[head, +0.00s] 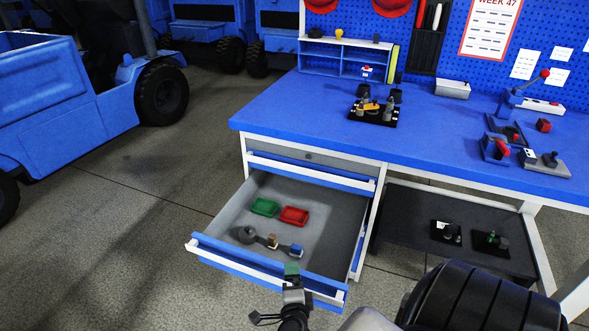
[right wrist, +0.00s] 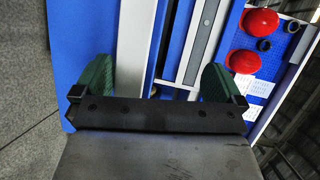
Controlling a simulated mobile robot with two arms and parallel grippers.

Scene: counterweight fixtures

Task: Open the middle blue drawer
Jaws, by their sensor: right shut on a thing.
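A blue-fronted drawer (head: 245,262) under the workbench is pulled well out, its grey inside open to view. It has a white handle strip along its front. My right gripper (head: 292,270), with green fingertips, is at the right part of this front and shut on the handle. In the right wrist view, my right gripper (right wrist: 155,82) has its two green fingers on either side of the white handle (right wrist: 132,45). Another blue-fronted drawer (head: 310,170) above it is shut. My left gripper is not in view.
The open drawer holds a green tray (head: 265,207), a red tray (head: 294,215) and several small parts. The blue bench top (head: 300,115) carries fixtures. A dark lower shelf (head: 405,225) is at the right. Open grey floor (head: 110,230) lies to the left, beside a blue vehicle (head: 60,110).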

